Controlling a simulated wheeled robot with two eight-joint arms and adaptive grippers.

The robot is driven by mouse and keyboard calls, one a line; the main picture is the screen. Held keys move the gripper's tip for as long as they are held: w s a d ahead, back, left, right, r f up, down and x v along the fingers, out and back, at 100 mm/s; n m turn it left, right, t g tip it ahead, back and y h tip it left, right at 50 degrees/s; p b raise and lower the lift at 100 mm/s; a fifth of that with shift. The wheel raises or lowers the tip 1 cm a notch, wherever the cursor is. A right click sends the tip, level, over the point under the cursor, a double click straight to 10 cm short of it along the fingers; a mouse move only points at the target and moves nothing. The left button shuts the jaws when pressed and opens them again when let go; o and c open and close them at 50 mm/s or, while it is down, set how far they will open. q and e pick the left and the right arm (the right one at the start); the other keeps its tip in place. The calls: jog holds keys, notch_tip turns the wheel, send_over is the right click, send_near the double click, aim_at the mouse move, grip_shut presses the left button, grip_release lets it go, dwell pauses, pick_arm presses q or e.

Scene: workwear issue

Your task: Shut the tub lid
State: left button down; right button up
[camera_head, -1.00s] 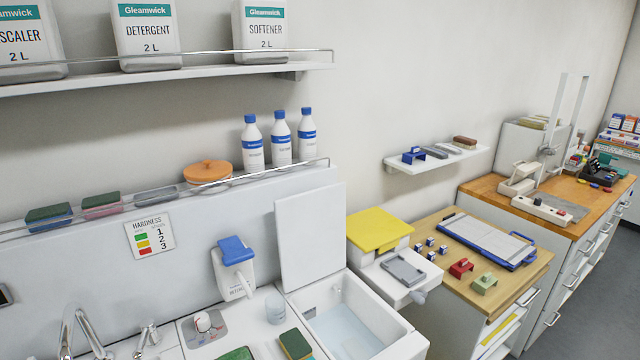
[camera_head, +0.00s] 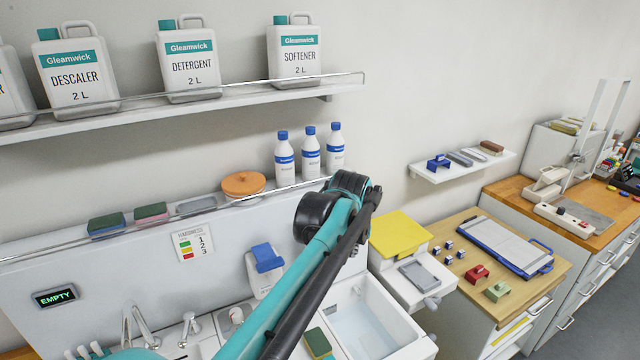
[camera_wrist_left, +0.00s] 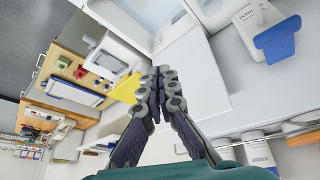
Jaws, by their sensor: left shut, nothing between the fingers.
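The white tub (camera_head: 372,318) with water in it stands open at the lower right of centre in the head view. Its lid is mostly hidden there behind my left arm. In the left wrist view the lid (camera_wrist_left: 198,78) is a large plain white panel standing up beside the tub (camera_wrist_left: 148,14). My left gripper (camera_wrist_left: 162,80) is shut and empty, its dark fingertips together in front of the lid. I cannot tell whether they touch it. In the head view its fingers are hidden behind the wrist. My right gripper is not in view.
A dispenser with a blue top (camera_head: 266,268) stands left of the lid. A yellow-topped unit (camera_head: 398,234) is right of the tub. A rail ledge with an orange lidded pot (camera_head: 243,185) and several white bottles (camera_head: 311,155) runs behind. A sponge (camera_head: 318,343) lies by the tub's front left.

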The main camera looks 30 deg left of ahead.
pick_arm(q)
jog(key=w+a+r+n+g+y+p, duration=0.1)
jog(key=w+a+r+n+p, duration=0.1)
jog(key=w+a+r+p, duration=0.35)
jog(key=w+a+r+n+g+p, duration=0.1)
jog(key=w+a+r+n+p, duration=0.2)
jog(key=w+a+p, duration=0.45)
jog(key=shift+n+g, duration=0.5)
jog(key=shift+n, duration=0.2)
jog(key=w+a+f, duration=0.1)
jog(key=a+f, duration=0.1)
jog(key=f, duration=0.1)
jog(key=w+a+f+p, duration=0.1)
jog(key=w+a+f, duration=0.1)
jog(key=f, duration=0.2)
jog(key=w+a+f, duration=0.1)
jog(key=a+f, duration=0.1)
jog(key=f, duration=0.2)
jog(key=shift+w+a+f+p, duration=0.1)
jog(key=shift+w+a+p, duration=0.15)
jog(key=shift+a+p, duration=0.1)
jog(key=shift+d, duration=0.1)
